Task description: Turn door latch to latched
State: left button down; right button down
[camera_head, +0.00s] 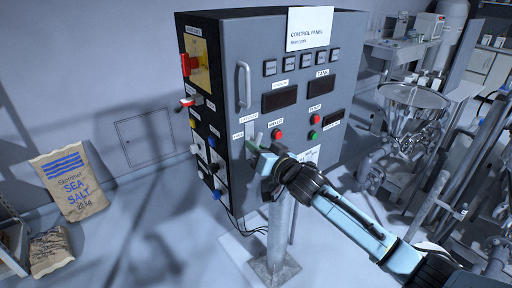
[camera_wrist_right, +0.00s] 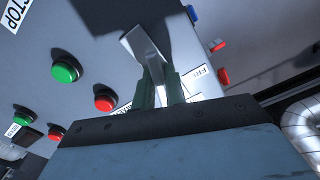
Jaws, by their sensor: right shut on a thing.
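The grey control panel (camera_head: 225,60) stands on a post in the middle of the head view. The door latch, a light metal lever (camera_wrist_right: 143,48), shows in the right wrist view between the fingers of my right gripper (camera_wrist_right: 160,88). The fingers are shut on it. In the head view my right gripper (camera_head: 262,160) is at the lower left of the panel front, near white labels, and hides most of the latch. My left gripper is in neither view.
A red button (camera_head: 277,134) sits just right of my gripper, with a green button (camera_head: 313,135) further right. A vertical door handle (camera_head: 244,84) is above. Salt sacks (camera_head: 70,183) stand at the left. A metal funnel (camera_head: 414,97) and pipes crowd the right.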

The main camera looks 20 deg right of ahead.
jog(key=n+p, duration=0.1)
jog(key=n, duration=0.2)
jog(key=shift+n, duration=0.8)
jog(key=c, duration=1.5)
grip_release()
jog(key=b+v, duration=0.1)
jog(key=v, duration=1.2)
jog(key=shift+s+d, duration=0.1)
jog(key=shift+s, duration=0.1)
